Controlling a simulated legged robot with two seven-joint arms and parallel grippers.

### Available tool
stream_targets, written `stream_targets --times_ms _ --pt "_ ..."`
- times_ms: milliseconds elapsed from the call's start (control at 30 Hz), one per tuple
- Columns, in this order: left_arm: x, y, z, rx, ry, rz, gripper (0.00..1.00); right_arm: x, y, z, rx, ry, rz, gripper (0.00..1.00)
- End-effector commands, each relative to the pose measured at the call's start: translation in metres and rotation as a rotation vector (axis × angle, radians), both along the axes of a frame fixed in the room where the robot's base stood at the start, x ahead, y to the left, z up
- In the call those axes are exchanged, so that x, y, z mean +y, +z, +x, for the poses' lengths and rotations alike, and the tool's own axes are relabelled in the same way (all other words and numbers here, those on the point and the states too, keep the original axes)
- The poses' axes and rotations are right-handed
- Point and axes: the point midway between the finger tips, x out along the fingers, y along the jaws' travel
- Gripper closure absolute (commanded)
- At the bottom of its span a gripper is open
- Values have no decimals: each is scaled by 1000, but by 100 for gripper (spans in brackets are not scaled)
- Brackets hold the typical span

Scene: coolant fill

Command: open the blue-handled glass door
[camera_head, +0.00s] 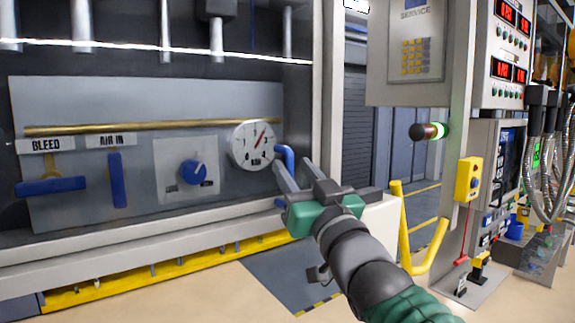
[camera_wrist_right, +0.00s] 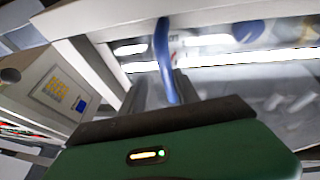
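The glass door (camera_head: 215,207) covers the panel at the left of the head view and looks shut. Its blue handle (camera_head: 288,156) is an upright bar at its right side, partly hidden by my gripper. My right gripper (camera_head: 294,165) is at the handle, its two fingers spread apart. In the right wrist view, the blue handle (camera_wrist_right: 162,48) runs down between the open fingertips (camera_wrist_right: 161,82). I cannot tell whether a finger touches it. My left gripper is not in view.
Behind the glass are a gauge (camera_head: 257,145), a blue knob (camera_head: 193,172) and blue valve levers. A service cabinet (camera_head: 402,85) and a yellow rail (camera_head: 404,235) stand to the right. A yellow button box (camera_head: 468,180) is further right. The floor before the door is clear.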

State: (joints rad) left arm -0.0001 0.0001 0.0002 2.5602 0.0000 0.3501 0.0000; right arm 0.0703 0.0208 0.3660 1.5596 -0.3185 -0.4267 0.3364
Motion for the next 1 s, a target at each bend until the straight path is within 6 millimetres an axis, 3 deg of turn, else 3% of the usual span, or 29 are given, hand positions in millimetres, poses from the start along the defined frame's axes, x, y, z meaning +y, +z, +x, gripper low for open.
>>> stream_targets --times_ms 100,367,1000 --pt "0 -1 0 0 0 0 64 4 -1 0 3 0 -1 67" --pt "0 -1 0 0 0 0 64 5 -1 -1 2 -2 -3 100" --pt "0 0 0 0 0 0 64 4 0 0 1 -3 -2 100"
